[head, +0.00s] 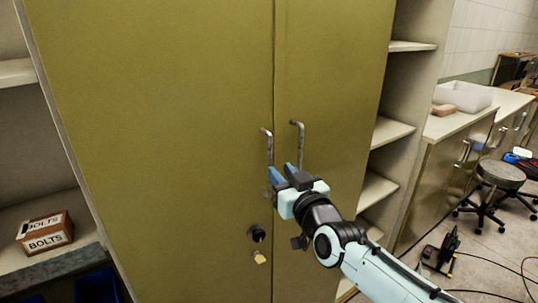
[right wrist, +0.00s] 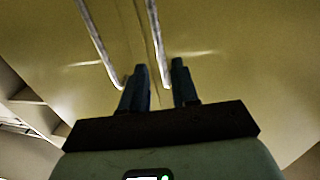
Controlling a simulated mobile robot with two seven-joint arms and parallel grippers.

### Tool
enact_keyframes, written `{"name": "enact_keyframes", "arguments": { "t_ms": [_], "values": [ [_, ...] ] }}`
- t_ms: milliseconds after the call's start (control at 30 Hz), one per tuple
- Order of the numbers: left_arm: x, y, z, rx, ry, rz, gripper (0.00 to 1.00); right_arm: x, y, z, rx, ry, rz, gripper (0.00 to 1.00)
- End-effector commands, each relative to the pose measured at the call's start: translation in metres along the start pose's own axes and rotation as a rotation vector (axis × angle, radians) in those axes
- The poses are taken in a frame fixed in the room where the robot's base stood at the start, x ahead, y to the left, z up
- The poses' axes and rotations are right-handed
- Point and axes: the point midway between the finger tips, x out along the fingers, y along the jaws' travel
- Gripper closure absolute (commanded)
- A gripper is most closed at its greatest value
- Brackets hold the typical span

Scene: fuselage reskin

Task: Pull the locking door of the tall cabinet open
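The tall cabinet (head: 150,110) is olive-yellow, with two doors that meet at a vertical seam and look shut. The left door has a grey bar handle (head: 268,147) and, below it, a black round lock (head: 257,233) with a brass-coloured piece under it. The right door has a matching handle (head: 299,142). My right gripper (head: 280,172) is open at the handles' lower ends, its blue fingers apart. In the right wrist view, one handle's lower end shows between the fingertips (right wrist: 158,80); whether they touch is unclear. My left gripper is not in view.
Open shelves flank the cabinet; a box marked BOLTS (head: 45,232) sits on the left one. At the right are a counter with a white bin (head: 463,97), a round stool (head: 501,174) and cables on the floor.

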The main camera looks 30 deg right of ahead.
Motion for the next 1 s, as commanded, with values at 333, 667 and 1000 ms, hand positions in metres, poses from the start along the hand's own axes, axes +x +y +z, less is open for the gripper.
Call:
{"name": "enact_keyframes", "arguments": {
  "t_ms": [333, 667, 1000],
  "values": [
    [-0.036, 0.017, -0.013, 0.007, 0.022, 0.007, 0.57, 0.062, 0.000, -0.003, 0.002, 0.001, 0.000, 0.71],
    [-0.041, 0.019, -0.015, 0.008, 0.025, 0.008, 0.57, 0.073, 0.000, 0.000, 0.001, 0.000, 0.000, 0.71],
    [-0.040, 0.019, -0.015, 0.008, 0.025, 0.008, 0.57, 0.072, 0.000, 0.000, 0.000, 0.000, 0.000, 1.00]
  ]
}}
